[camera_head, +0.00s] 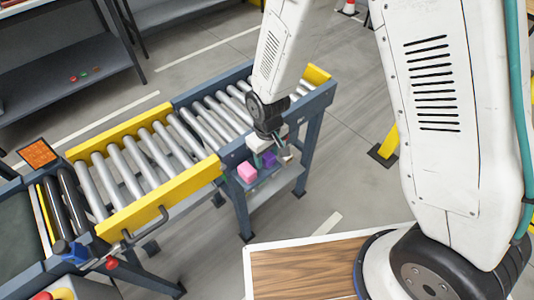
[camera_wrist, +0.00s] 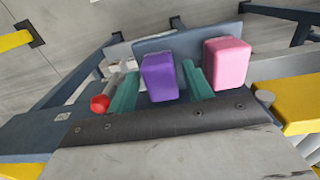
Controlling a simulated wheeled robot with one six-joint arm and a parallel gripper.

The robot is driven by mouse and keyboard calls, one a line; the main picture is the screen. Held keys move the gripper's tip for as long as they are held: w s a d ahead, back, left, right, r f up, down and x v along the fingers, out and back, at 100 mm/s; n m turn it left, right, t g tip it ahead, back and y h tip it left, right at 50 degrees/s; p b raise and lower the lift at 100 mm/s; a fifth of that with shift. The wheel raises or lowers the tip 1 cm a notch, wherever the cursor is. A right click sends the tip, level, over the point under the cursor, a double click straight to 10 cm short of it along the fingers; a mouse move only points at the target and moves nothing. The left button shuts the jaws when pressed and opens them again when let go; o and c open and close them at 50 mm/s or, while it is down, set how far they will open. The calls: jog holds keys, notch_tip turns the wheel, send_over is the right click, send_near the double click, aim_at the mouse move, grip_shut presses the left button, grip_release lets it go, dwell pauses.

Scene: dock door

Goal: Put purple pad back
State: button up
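The purple pad (camera_wrist: 160,77) is a rounded block in the wrist view. It shows between the two teal fingers of my gripper (camera_wrist: 163,92), with narrow gaps at its sides. The fingers look apart and not closed on it; how far in front of them it lies is hard to tell. In the head view my gripper (camera_head: 275,152) points down beside the roller conveyor, and the purple pad (camera_head: 268,160) shows partly behind it. A pink pad (camera_head: 247,172) lies just left of it on the same side ledge; it also shows right of the fingers in the wrist view (camera_wrist: 228,63).
The roller conveyor (camera_head: 130,165) with yellow rails stands directly beside the pads. A red knob (camera_wrist: 100,104) shows left of the fingers in the wrist view. A dark shelf (camera_head: 60,95) at the back left holds a few small coloured items. Grey floor is open behind.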

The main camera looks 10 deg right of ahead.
aim_at(268, 155)
notch_tip(268, 155, up, 11)
jog(key=s+d+r+m, duration=0.2)
jog(key=d+r, duration=0.4)
jog(key=r, duration=0.1)
jog(key=s+d+r+m, duration=0.1)
jog(key=s+d+r, duration=0.2)
jog(key=d+r, duration=0.35)
jog(key=s+d+r+m, duration=0.2)
jog(key=s+d+r, duration=0.2)
jog(key=s, duration=0.3)
jog(key=s+d+r+m+t, duration=0.1)
jog(key=s+d+r, duration=0.3)
jog(key=s, duration=0.3)
jog(key=shift+s+r+m, duration=0.2)
jog(key=shift+r+m, duration=0.2)
jog(key=shift+r, duration=0.15)
